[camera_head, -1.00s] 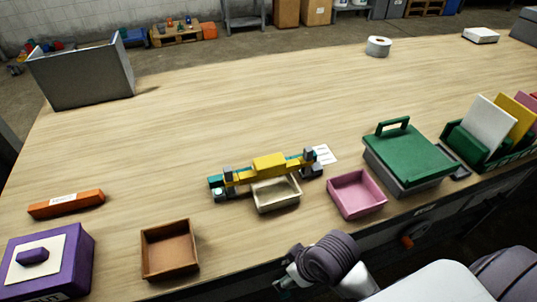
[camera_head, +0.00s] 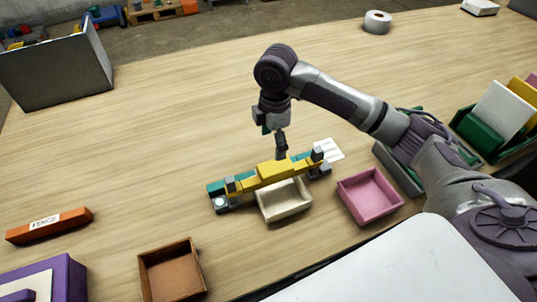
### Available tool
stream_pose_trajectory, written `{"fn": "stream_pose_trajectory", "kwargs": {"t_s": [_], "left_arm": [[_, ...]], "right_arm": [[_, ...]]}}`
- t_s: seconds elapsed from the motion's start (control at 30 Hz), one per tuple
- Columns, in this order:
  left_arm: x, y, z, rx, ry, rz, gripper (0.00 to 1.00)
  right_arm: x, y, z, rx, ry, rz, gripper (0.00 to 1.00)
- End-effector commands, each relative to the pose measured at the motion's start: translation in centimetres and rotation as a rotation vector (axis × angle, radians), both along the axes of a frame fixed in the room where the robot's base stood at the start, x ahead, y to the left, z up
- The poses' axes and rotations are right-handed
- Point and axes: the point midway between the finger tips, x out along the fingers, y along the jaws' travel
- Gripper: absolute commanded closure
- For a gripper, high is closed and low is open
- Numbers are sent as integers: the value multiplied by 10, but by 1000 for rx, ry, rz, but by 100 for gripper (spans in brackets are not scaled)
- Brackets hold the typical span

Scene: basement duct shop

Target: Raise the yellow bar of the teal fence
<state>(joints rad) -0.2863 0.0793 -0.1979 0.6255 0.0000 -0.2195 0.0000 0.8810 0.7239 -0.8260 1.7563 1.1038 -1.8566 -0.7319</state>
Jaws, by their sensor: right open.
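The teal fence (camera_head: 215,188) stands on the wooden table in the middle of the head view, with grey blocks near both ends. Its yellow bar (camera_head: 274,173) runs along it and has a thicker block in the middle. My right gripper (camera_head: 281,154) points down at the bar's middle block, its tips just above or behind it. Whether they touch the bar I cannot tell. It is open, with nothing seen between the fingers. A cream tray (camera_head: 284,211) sits against the front of the fence, partly under the bar. My left gripper is out of view.
A pink tray (camera_head: 369,197) and a brown tray (camera_head: 172,272) lie near the front edge. An orange block labelled FENCE (camera_head: 48,226) lies at the left. The table behind the fence is mostly clear.

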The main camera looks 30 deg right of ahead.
Motion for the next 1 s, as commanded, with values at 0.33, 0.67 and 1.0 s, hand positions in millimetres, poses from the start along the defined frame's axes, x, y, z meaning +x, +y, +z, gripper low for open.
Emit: {"fn": "stream_pose_trajectory", "kwargs": {"t_s": [0.33,0.67,1.0], "left_arm": [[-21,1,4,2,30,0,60],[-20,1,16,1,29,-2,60],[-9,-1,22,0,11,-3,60]], "right_arm": [[6,-14,-9,-12,19,13,19],[5,-13,-79,-12,18,13,19],[5,-13,-119,-11,12,15,19]]}}
